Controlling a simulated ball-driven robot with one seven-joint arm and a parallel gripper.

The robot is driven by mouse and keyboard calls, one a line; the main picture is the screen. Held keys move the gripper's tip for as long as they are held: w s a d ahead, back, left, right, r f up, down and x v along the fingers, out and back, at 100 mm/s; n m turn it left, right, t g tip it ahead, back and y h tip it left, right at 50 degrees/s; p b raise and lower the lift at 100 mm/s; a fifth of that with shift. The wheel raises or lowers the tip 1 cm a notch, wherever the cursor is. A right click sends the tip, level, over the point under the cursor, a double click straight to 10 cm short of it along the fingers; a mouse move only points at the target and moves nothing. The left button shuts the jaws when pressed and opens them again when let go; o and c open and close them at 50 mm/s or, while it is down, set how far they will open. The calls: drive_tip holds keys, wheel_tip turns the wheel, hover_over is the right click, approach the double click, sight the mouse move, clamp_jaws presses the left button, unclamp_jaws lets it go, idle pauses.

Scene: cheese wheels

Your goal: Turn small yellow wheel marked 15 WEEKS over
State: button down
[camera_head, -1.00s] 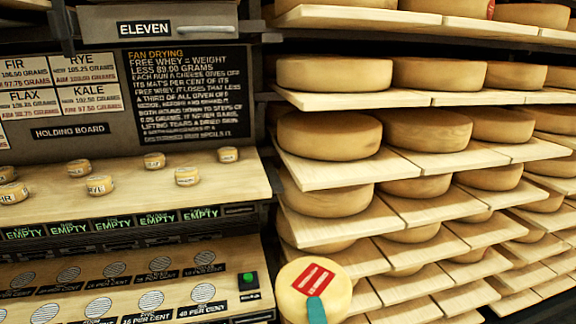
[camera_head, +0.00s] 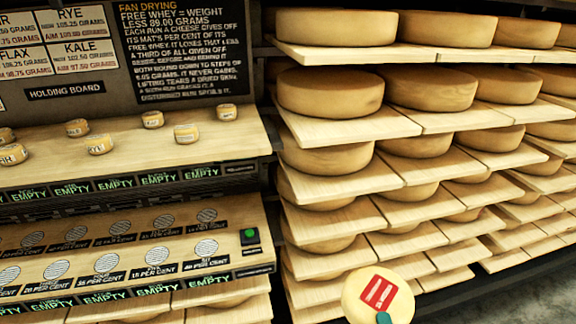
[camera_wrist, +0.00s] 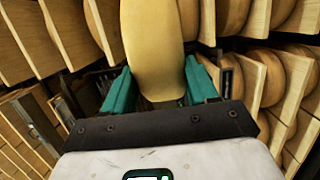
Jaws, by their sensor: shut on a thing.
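A small yellow cheese wheel (camera_head: 357,302) is at the bottom of the head view, with a red label on the face turned to that camera. In the head view only a teal fingertip of my gripper (camera_head: 384,318) shows, in front of the wheel's lower face.
Shelves of large cheese wheels (camera_head: 331,92) on wooden boards (camera_head: 345,124) stand behind the held wheel. At left is a holding board (camera_head: 150,148) with several tiny labelled cheeses. Below it is a panel (camera_head: 130,262) with round grilles and a green button (camera_head: 249,235). Grey floor (camera_head: 535,285) shows at lower right.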

wheel_tip(320, 180, down, 10)
drive_tip(key=s+d, duration=0.1)
drive_tip(key=s, duration=0.1)
drive_tip(key=shift+s, duration=0.3)
idle(0.5)
